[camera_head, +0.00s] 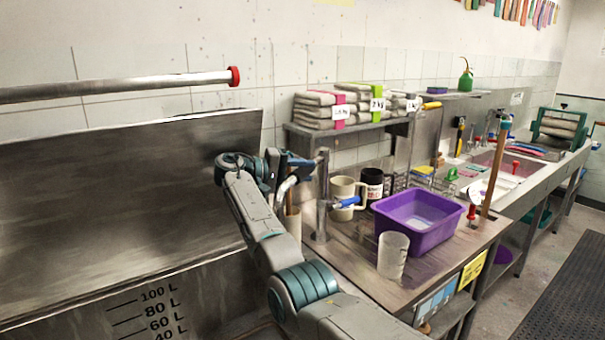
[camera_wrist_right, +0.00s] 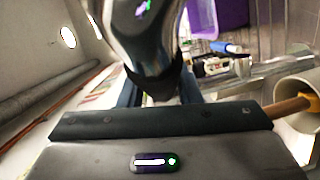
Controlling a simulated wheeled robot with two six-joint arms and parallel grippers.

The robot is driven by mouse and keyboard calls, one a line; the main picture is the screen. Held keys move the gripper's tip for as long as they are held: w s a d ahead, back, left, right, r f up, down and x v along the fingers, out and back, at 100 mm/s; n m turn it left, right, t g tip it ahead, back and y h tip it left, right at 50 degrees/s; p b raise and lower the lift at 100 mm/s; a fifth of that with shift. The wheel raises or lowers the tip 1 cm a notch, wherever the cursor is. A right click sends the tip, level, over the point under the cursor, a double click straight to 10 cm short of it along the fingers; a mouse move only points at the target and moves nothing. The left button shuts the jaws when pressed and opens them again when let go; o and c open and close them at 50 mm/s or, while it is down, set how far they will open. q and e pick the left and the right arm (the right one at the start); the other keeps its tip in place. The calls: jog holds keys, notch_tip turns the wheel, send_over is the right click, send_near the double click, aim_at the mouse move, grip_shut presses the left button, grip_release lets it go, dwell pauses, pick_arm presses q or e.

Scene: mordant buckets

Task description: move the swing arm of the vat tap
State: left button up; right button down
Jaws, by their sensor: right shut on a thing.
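In the right wrist view, the chrome tube of the swing arm (camera_wrist_right: 150,35) fills the space at the dark fingers of my right gripper (camera_wrist_right: 158,90). My left gripper is not in view.
The large steel vat (camera_head: 110,200) with litre marks is on the left. A metal pipe (camera_head: 110,89) with a red end runs above it. Right of the tap are mugs (camera_head: 345,195), a beaker (camera_head: 393,255) and a purple basin (camera_head: 420,222). A shelf (camera_head: 350,132) carries folded cloths.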

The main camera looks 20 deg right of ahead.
dwell(0.3)
jog(key=c, duration=1.1)
grip_release()
jog(key=shift+o, duration=0.2)
